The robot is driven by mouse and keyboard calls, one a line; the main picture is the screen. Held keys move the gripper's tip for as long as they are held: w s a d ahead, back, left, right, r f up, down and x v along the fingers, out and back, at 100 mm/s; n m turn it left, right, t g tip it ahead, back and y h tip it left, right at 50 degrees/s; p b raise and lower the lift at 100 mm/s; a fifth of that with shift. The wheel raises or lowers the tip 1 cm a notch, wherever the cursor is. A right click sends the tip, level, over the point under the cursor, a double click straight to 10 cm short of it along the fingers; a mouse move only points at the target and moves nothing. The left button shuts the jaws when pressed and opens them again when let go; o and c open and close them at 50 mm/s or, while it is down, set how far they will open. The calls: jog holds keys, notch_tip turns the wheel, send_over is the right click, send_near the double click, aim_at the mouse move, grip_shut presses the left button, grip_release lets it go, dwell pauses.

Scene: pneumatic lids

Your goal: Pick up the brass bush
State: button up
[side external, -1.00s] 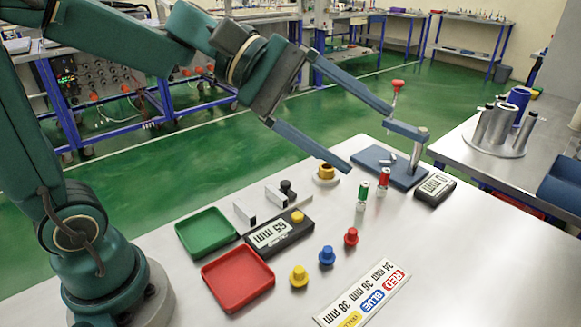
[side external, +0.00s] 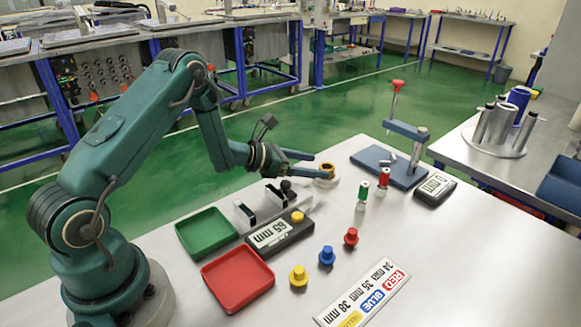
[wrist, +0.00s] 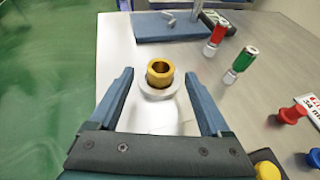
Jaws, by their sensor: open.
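The brass bush (side external: 326,168) is a short gold ring with a hole through it. It sits upright on a pale round base (side external: 325,181) near the table's back edge. My gripper (side external: 314,167) is low beside it, with its fingers pointing towards it. Nothing is between the fingers, and I see no contact with the bush.
A blue press stand (side external: 388,167) is to the right of the bush. Green and red gauges (side external: 383,181) stand in front of it. Trays (side external: 238,280), a 65 mm display (side external: 275,235) and coloured lids (side external: 327,256) lie nearer.

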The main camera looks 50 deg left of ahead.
aim_at(331, 167)
jog(key=shift+x, duration=2.3)
jog(key=shift+r, duration=0.1)
grip_shut()
